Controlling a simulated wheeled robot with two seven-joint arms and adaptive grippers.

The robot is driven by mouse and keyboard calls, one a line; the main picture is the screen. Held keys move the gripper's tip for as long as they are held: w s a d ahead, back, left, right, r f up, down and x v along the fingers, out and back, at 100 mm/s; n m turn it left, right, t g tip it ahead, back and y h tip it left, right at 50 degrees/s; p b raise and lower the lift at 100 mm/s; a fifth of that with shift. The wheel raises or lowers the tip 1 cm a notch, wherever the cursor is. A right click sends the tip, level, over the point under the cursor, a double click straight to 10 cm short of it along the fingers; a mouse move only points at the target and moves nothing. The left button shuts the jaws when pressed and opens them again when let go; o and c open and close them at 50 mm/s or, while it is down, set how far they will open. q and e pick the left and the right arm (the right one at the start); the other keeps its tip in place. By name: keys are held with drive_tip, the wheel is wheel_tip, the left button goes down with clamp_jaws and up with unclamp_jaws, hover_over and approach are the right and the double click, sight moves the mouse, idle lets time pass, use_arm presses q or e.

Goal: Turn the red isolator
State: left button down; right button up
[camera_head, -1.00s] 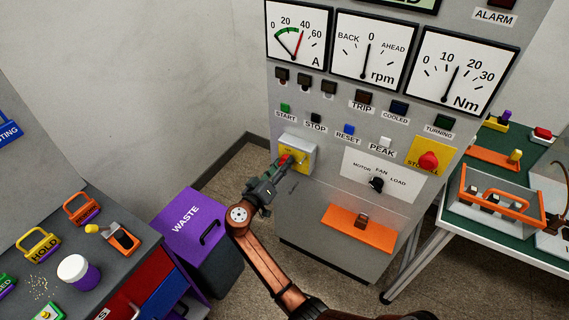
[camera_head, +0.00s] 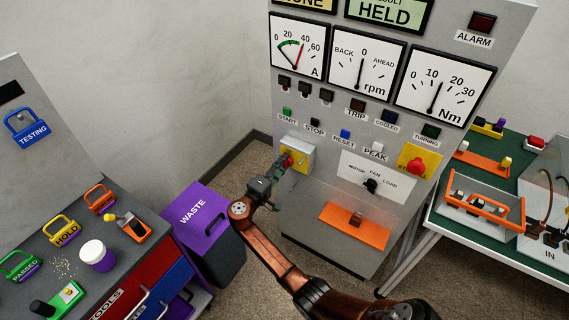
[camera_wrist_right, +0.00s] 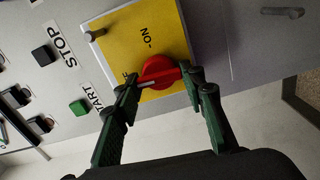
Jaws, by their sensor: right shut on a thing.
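The red isolator (camera_head: 288,160) is a red knob on a yellow plate on the front of the grey cabinet, at its left side. In the right wrist view the red knob (camera_wrist_right: 160,72) sits between the fingertips, its white mark pointing to the left, away from the "ON" lettering. My right gripper (camera_head: 279,172) is shut on the knob, with one green finger on each side; it also shows in the right wrist view (camera_wrist_right: 162,85). The fingers hide part of the lettering on the plate. My left gripper is not in view.
A purple waste bin (camera_head: 194,216) stands at left, beside a grey bench (camera_head: 30,240) with tags. A green table (camera_head: 500,181) stands right.

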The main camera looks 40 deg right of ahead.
drive_tip(key=shift+n, duration=0.5)
drive_tip(key=o, duration=0.9)
drive_tip(key=shift+o, duration=0.2)
drive_tip(key=v, duration=1.2)
drive_tip(key=shift+f, duration=0.1)
